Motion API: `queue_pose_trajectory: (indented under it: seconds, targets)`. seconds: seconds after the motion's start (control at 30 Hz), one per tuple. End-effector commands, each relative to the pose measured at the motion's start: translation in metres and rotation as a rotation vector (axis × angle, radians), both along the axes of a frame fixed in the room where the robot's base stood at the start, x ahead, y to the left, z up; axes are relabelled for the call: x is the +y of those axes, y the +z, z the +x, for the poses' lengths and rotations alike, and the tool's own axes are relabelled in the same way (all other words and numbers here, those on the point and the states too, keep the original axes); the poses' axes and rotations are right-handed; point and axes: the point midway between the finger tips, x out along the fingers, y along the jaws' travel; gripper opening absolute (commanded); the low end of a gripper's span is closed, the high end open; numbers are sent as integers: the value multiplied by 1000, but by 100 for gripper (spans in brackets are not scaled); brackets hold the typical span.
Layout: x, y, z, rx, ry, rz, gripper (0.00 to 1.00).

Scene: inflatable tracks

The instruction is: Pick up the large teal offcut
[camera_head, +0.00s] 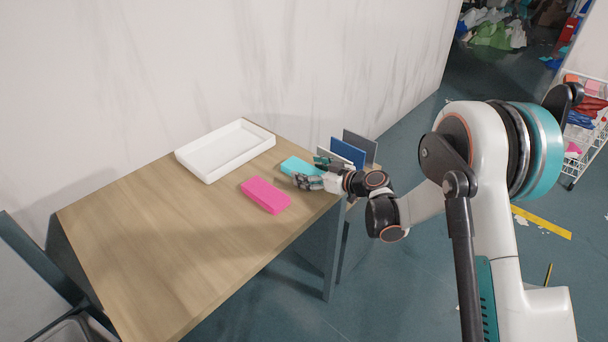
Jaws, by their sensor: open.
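The teal offcut (291,164) is a flat block on the wooden table, near its right end. My gripper (302,177) is open and sits right at the offcut's near right side, covering part of it. I cannot tell whether the fingers touch it or hover just above. The offcut's right end is hidden behind my gripper.
A pink block (266,195) lies just left of and nearer than my gripper on the table (170,235). An empty white tray (210,173) stands behind it near the wall. Upright blue and grey panels (348,152) stand at the table's right end. The table's left part is clear.

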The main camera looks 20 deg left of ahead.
Motion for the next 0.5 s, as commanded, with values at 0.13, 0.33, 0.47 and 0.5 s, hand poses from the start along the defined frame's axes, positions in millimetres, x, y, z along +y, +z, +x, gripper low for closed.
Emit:
queue_pose_trajectory:
  seconds: [0.13, 0.33, 0.47, 0.5]
  targets:
    - [0, 1, 0, 0, 0, 0, 58]
    - [-1, 0, 0, 0, 0, 0, 26]
    - [-1, 0, 0, 0, 0, 0, 26]
    - [-1, 0, 0, 0, 0, 0, 26]
